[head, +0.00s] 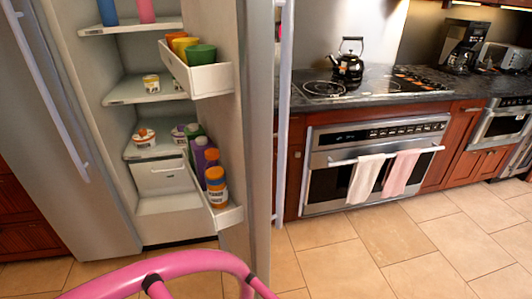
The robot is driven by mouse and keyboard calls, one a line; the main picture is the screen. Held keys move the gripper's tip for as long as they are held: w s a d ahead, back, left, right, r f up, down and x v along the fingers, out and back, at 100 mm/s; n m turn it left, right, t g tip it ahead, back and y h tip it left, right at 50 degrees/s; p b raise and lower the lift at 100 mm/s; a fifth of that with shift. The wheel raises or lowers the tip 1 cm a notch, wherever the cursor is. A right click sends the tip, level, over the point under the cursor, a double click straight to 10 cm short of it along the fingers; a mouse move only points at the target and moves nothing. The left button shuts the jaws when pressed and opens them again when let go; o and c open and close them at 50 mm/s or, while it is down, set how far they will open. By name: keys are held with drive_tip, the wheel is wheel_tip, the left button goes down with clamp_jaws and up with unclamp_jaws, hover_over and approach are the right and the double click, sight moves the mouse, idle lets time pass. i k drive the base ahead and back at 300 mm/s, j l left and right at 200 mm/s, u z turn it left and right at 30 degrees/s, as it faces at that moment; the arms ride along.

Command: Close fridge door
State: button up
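The fridge is open, and its lit interior (125,65) with several shelves shows at left. The open fridge door (258,150) stands out toward me, seen nearly edge-on, right of the interior. Its long vertical handle (284,110) is on the right, outer side. The door's inner side carries an upper bin (210,80) with cups and a lower bin (228,216) with bottles. The other fridge door (60,150), with its own long handle (45,85), is at the far left and looks closed. My gripper is not in view.
An oven (375,160) with two hanging towels is built into the counter right of the door. A black kettle (348,62) stands on the cooktop. The tiled floor (390,245) right of the door is clear.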

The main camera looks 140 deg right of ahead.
sight(233, 98)
drive_tip(key=k+j+z, duration=0.25)
drive_tip(key=z, duration=0.2)
drive_tip(key=k+j+z, duration=0.1)
drive_tip(key=k+z, duration=0.85)
drive_tip(key=k+l+z, duration=0.15)
drive_tip(key=k+z, duration=0.3)
drive_tip(key=k+l+z, duration=0.25)
drive_tip(key=z, duration=0.25)
drive_tip(key=k+l+z, duration=0.1)
drive_tip(key=l+z, duration=0.15)
drive_tip(key=l, duration=0.15)
drive_tip(key=k+l+z, duration=0.2)
drive_tip(key=l, duration=0.2)
drive_tip(key=i+l+u, duration=0.15)
drive_tip(key=i, duration=0.35)
drive_tip(key=k+l+z, duration=0.2)
drive_tip(key=k+l, duration=0.2)
drive_tip(key=k+j, duration=0.05)
drive_tip(key=k, duration=0.05)
